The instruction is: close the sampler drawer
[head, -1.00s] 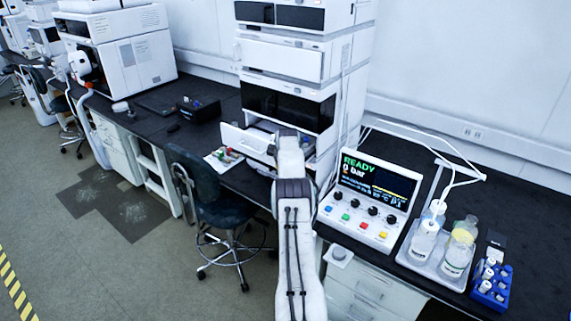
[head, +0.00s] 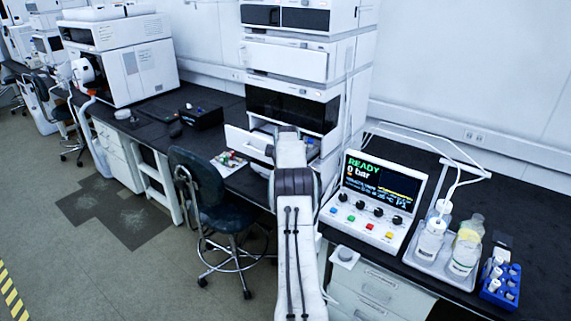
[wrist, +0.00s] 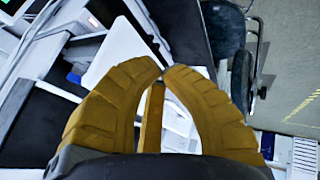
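The sampler drawer (head: 246,144) shows in the head view as a white front panel. It stands out from the lower part of the tall white instrument stack (head: 285,62), below a dark-windowed module, so it is open. My arm reaches toward it and covers its right part; my gripper is hidden in the head view. In the wrist view my gripper (wrist: 164,72) has two brown-yellow fingers with their tips together and nothing visible held between them. A white panel (wrist: 118,52) lies beyond the tips, probably the drawer's front; I cannot tell whether they touch it.
A chair (head: 205,185) stands close left of my arm. A paper with small coloured items (head: 229,161) lies on the black bench by the drawer. A control box (head: 372,200), a bottle tray (head: 440,262) and a blue vial rack (head: 500,283) stand to the right.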

